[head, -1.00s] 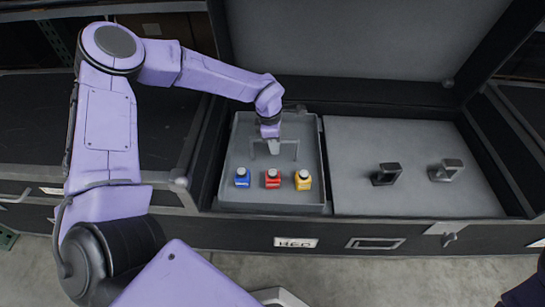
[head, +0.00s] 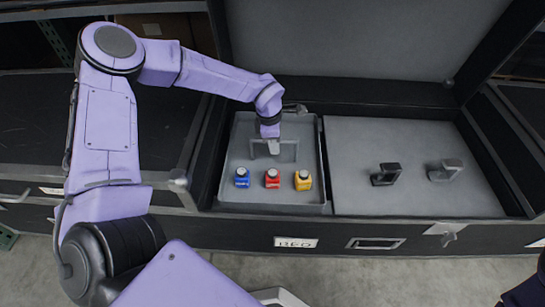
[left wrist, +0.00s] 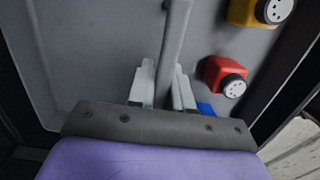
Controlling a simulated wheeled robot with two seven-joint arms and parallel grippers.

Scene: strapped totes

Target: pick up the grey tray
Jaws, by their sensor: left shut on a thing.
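The grey tray (head: 235,200) sits in the left part of an open black case and carries blue (head: 242,178), red (head: 272,179) and yellow (head: 303,180) containers in a row near its front edge. A grey handle (head: 293,146) stands toward the back of the tray. My left gripper (head: 273,148) points down and is shut on this handle. In the left wrist view the handle bar (left wrist: 175,35) runs between the fingers of my left gripper (left wrist: 163,88); the tray floor (left wrist: 95,50) lies below. My right gripper is not in view.
The case's walls closely surround the tray. The raised lid (head: 350,35) stands behind.

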